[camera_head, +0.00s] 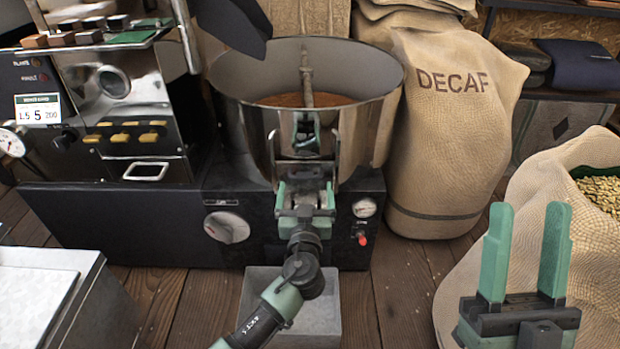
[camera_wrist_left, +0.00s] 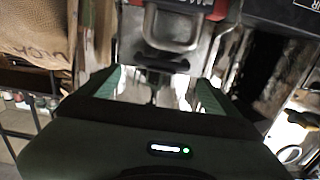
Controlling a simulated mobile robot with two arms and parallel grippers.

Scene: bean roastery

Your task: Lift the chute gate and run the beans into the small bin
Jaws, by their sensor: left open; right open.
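The steel drum (camera_head: 240,125) holds brown beans (camera_head: 300,99) around a central shaft. A metal chute gate fitting (camera_head: 305,170) sits low on its front, partly hidden by my left gripper. My left gripper (camera_head: 306,196) is open right in front of it, fingers pointing at the drum. In the left wrist view a metal loop-like handle (camera_wrist_left: 172,45) is just ahead of my open left fingers (camera_wrist_left: 155,90); I cannot tell whether they touch it. The small grey bin (camera_head: 328,318) stands on the floor below, partly covered by my left arm. My right gripper (camera_head: 525,255) is open and empty at lower right.
A control panel with a dial (camera_head: 227,227), gauge and red button flanks the drum front. The DECAF sack (camera_head: 440,130) stands behind right. An open sack of pale beans (camera_head: 600,190) is behind my right gripper. A metal-topped unit (camera_head: 75,300) is at lower left.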

